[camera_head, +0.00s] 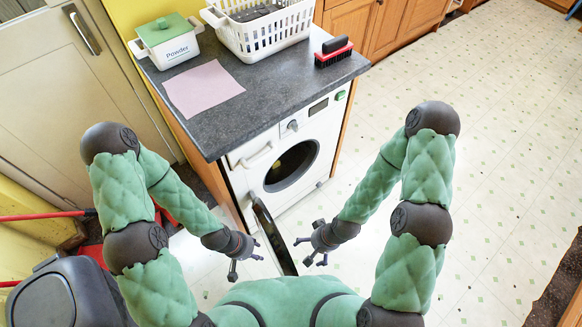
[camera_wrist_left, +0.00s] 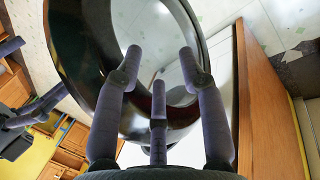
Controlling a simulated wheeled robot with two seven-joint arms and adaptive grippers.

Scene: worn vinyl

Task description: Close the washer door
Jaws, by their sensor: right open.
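The white washer (camera_head: 318,133) stands under the grey counter, with its round dark drum opening (camera_head: 291,165) uncovered. Its door (camera_head: 273,238) is swung wide open towards me and shows nearly edge-on in the head view. My left gripper (camera_head: 246,262) is open and empty just left of the door. In the left wrist view the door's dark round rim (camera_wrist_left: 85,65) lies beyond the spread fingers (camera_wrist_left: 159,62); I cannot tell whether they touch it. My right gripper (camera_head: 312,250) is open and empty, right of the door and apart from it.
On the counter (camera_head: 225,112) are a green-lidded powder box (camera_head: 168,42), a pink cloth (camera_head: 203,88), a white basket (camera_head: 262,35) and a red-black brush (camera_head: 333,53). A grey bin-like object (camera_head: 62,295) stands at lower left.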

